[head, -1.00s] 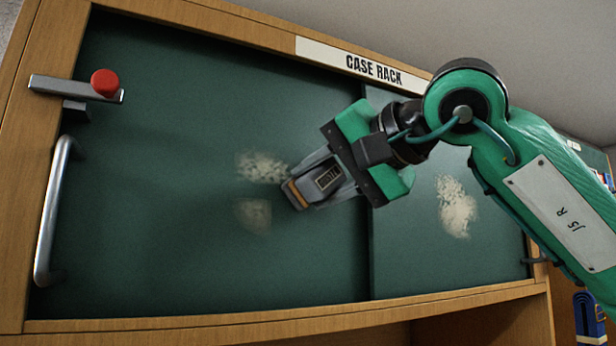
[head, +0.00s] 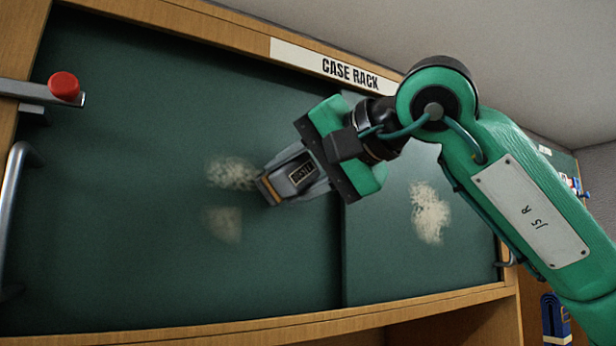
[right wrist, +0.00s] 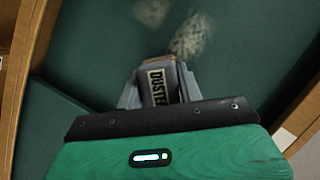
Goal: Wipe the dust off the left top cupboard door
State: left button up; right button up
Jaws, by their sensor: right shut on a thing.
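The left cupboard door (head: 110,170) is a dark green panel in a wooden frame. It bears two pale dust patches: a brighter upper one (head: 231,173) and a fainter lower one (head: 222,223). Both patches also show at the top of the right wrist view (right wrist: 190,36). My right gripper (head: 312,172) is shut on a grey duster (head: 288,180) with an orange-brown edge. The duster's tip is just right of the upper patch; whether it touches the door I cannot tell. The word on the duster is partly hidden in the wrist view (right wrist: 158,86). My left gripper is not in view.
The right door (head: 390,260) has its own dust patch (head: 430,212). A metal latch with a red knob (head: 65,86) and a handle (head: 12,200) are at the left edge. A "CASE RACK" label (head: 345,68) is on the top frame. A blue object (head: 555,318) is at lower right.

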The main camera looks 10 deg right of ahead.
jog(key=shift+s+a, duration=0.5)
jog(key=shift+a, duration=1.05)
jog(key=shift+s+a, duration=0.45)
jog(key=shift+a, duration=1.15)
jog(key=shift+s+a, duration=0.5)
jog(key=shift+a, duration=1.05)
jog(key=shift+d, duration=0.2)
jog(key=shift+s+d, duration=0.1)
jog(key=shift+s, duration=0.25)
jog(key=shift+s+d+b, duration=0.25)
jog(key=shift+s, duration=0.55)
jog(key=shift+s+d+b, duration=0.25)
jog(key=shift+s+d, duration=0.05)
jog(key=shift+s, duration=0.55)
jog(key=shift+s+d+b, duration=0.25)
jog(key=shift+s, duration=0.55)
jog(key=shift+s+d, duration=0.1)
jog(key=shift+s, duration=0.3)
jog(key=shift+s+d+b, duration=0.15)
jog(key=shift+s+d, duration=0.05)
jog(key=shift+s, duration=0.35)
jog(key=shift+s+d+b, duration=0.15)
jog(key=shift+s, duration=0.4)
